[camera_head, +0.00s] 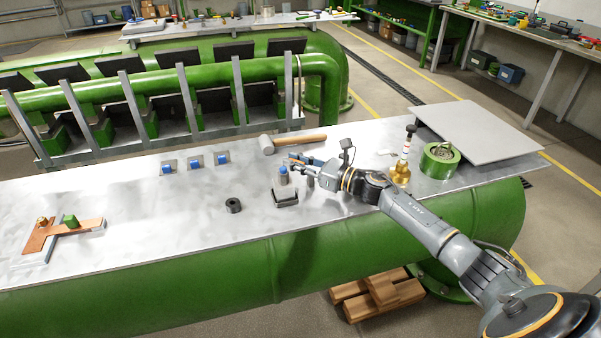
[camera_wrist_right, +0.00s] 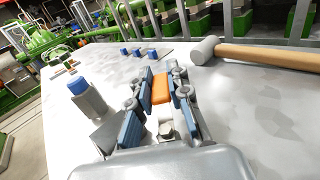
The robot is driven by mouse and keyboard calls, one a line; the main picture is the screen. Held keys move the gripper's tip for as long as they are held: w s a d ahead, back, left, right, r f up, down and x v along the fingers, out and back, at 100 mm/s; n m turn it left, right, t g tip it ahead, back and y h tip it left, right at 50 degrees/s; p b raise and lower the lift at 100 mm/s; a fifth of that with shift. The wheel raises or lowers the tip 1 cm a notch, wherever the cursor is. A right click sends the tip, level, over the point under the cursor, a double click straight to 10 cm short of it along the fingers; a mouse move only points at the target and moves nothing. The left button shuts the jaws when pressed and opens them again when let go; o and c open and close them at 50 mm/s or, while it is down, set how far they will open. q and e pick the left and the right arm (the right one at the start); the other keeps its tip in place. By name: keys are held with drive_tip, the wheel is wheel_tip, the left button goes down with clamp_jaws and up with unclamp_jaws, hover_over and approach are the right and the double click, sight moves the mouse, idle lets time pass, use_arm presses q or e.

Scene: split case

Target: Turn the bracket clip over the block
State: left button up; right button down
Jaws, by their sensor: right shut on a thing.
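My right gripper (camera_head: 297,165) is over the bench top, its arm coming in from the right. In the wrist view its blue pads (camera_wrist_right: 160,92) are shut on a small orange piece (camera_wrist_right: 160,89); I cannot tell if this is the bracket clip. In the wrist view a grey upright piece with a blue top (camera_wrist_right: 86,96) stands left of the fingers. My left gripper is not in view.
A mallet (camera_head: 292,142) lies behind the gripper. Several small blue-topped pieces (camera_head: 196,163) and a black ring (camera_head: 233,205) are to the left. A brass fitting (camera_head: 400,174) and a green ring (camera_head: 439,160) stand to the right. The bench's left middle is mostly clear.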

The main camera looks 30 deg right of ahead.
idle(0.3)
drive_tip(key=c, duration=1.2)
unclamp_jaws()
wheel_tip(320, 180, up, 10)
